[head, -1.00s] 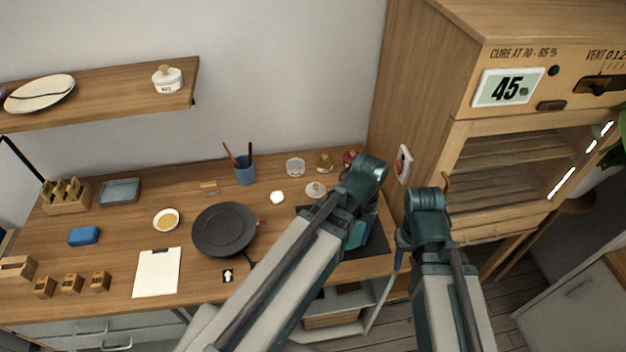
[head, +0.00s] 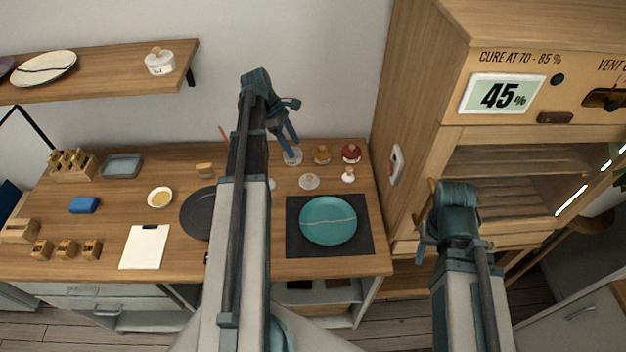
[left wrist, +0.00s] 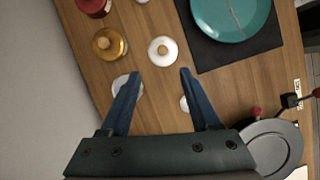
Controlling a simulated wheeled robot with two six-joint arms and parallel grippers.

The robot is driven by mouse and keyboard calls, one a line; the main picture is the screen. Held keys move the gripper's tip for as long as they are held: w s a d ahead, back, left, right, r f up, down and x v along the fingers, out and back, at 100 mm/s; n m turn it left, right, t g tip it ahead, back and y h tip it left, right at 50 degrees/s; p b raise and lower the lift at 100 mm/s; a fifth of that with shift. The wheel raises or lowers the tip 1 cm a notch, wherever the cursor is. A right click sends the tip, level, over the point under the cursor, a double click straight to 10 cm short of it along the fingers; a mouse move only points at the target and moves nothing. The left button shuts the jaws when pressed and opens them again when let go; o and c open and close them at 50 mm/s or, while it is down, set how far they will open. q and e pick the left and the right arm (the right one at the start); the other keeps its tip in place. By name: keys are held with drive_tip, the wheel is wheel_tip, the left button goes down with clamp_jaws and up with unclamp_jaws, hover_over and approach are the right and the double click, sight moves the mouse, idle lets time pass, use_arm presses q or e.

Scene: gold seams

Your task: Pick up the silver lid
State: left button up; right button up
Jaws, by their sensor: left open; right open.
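A pale, silvery round lid with a small tan knob (head: 309,182) lies on the wooden worktop, above the dark mat. It also shows in the left wrist view (left wrist: 162,50), just beyond and between my fingertips, untouched. My left gripper (head: 291,128) is open and empty above the back of the worktop. Its fingers (left wrist: 161,74) are spread in the left wrist view. A pale round jar (head: 292,156) is partly hidden by the left finger. My right gripper (head: 422,237) is open and empty, in front of the cabinet, away from the lid.
A gold jar (head: 322,154) and a red jar (head: 351,153) stand behind the lid, and a small white knobbed piece (head: 348,175) to its right. A teal plate (head: 328,221) lies on the dark mat (head: 296,244).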

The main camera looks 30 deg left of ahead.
use_arm(q)
drive_tip(key=b, duration=0.8)
hover_over(309, 176)
drive_tip(key=a, duration=0.2)
drive_tip(key=f, duration=0.7)
drive_tip(key=shift+s+a+f, duration=0.2)
drive_tip(key=shift+s+f, duration=0.05)
drive_tip(key=shift+d+f, duration=0.2)
drive_tip(key=shift+f, duration=0.1)
drive_tip(key=b+x, duration=0.4)
drive_tip(key=shift+s+a+f, duration=0.2)
drive_tip(key=shift+s+f, duration=0.05)
drive_tip(key=shift+f, duration=0.1)
drive_tip(key=shift+w+d+f+b, duration=0.1)
drive_tip(key=shift+d+f+b, duration=0.2)
drive_tip(key=shift+b, duration=0.3)
drive_tip(key=shift+a, duration=0.1)
clamp_jaws()
